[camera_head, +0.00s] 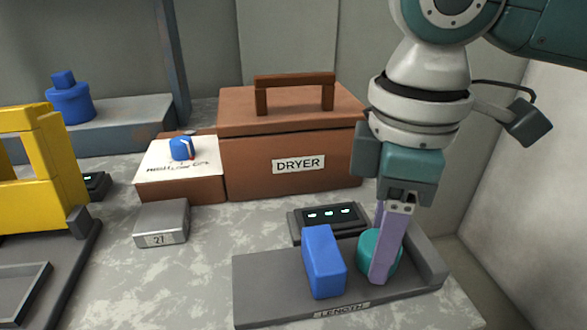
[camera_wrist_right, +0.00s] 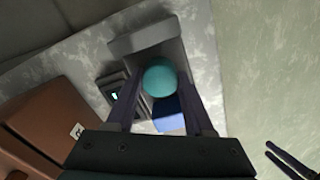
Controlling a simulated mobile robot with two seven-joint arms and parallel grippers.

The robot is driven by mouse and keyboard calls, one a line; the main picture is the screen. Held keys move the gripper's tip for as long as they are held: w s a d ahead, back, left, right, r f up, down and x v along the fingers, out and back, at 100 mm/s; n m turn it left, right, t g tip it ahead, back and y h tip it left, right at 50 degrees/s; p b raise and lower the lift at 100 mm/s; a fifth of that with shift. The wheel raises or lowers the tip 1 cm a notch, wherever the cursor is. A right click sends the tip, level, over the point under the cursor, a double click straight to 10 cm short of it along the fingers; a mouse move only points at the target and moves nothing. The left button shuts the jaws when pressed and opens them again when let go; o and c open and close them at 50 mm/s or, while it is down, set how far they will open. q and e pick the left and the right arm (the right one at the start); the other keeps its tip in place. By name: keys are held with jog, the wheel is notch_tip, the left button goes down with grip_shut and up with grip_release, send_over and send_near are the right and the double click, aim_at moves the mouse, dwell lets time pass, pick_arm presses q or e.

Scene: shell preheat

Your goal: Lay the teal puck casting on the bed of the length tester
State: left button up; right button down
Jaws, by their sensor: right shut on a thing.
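The teal puck casting (camera_head: 368,248) is between the fingers of my right gripper (camera_head: 383,270), which is shut on it. In the right wrist view the puck (camera_wrist_right: 160,77) shows between the two fingertips. It is over the bed of the grey length tester (camera_head: 270,284), between a blue block (camera_head: 323,262) and the raised end wall at the right. I cannot tell whether the puck touches the bed. The near finger hides part of it. My left gripper (camera_wrist_right: 272,151) shows only at the lower right of the right wrist view, its two dark fingers apart and empty.
A small display box (camera_head: 328,218) stands behind the tester. The brown dryer (camera_head: 290,150) with a handled lid is farther back. A grey weight block (camera_head: 161,224) and a yellow frame (camera_head: 40,170) are to the left.

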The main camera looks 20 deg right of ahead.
jog(key=shift+f, duration=0.1)
jog(key=shift+c, duration=1.4)
grip_release()
notch_tip(320, 180, up, 12)
jog(key=p, duration=0.4)
